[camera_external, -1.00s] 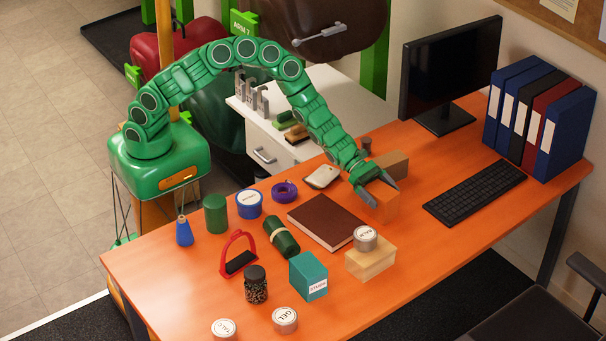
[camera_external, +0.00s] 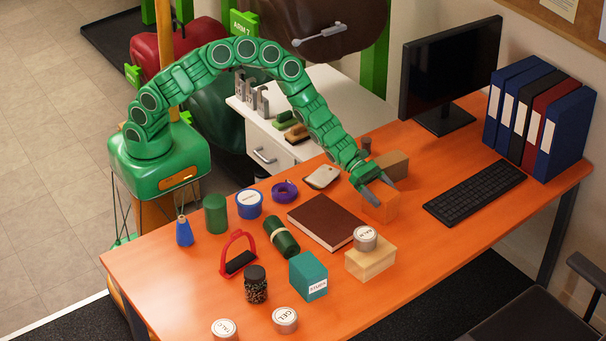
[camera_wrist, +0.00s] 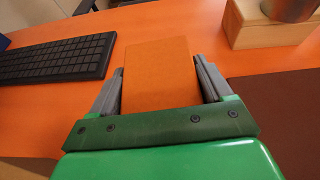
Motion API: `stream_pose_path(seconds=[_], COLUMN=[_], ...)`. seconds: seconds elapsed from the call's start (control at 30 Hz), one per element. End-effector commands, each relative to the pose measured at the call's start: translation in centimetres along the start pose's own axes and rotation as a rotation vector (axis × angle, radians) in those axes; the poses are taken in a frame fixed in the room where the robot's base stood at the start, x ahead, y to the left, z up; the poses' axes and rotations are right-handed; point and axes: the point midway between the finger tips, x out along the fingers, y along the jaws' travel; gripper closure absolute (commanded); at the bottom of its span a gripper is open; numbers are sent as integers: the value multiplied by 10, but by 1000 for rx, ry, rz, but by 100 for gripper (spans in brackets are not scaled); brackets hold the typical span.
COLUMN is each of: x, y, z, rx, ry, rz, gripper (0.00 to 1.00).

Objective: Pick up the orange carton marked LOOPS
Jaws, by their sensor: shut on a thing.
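The orange carton (camera_external: 380,207) stands on the orange table to the right of the brown book. In the wrist view the carton (camera_wrist: 158,72) sits between the two grey fingers, filling the space between them. My gripper (camera_external: 377,190) comes down on it from behind and is shut on it. My gripper also shows in the wrist view (camera_wrist: 160,88), with a finger against each side. No LOOPS lettering shows on the faces in view. I cannot tell any gap between the carton and the table.
A brown block (camera_external: 392,165) stands close behind the gripper. The brown book (camera_external: 326,222) lies to the left, and a wooden box (camera_external: 371,262) with a round tin (camera_external: 365,238) on top is in front. The keyboard (camera_external: 475,192) is to the right, with bare table between.

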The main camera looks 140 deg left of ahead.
Motion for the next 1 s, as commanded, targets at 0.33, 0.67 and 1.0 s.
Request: stream_pose_path(seconds=[0.33, 0.67, 1.0], x=[-11, -43, -72], y=[0, -11, -22], z=[30, 48, 66], rx=[3, -1, -1], ry=[-5, -4, -4], rz=[0, 2, 1], gripper=[66, 66, 66])
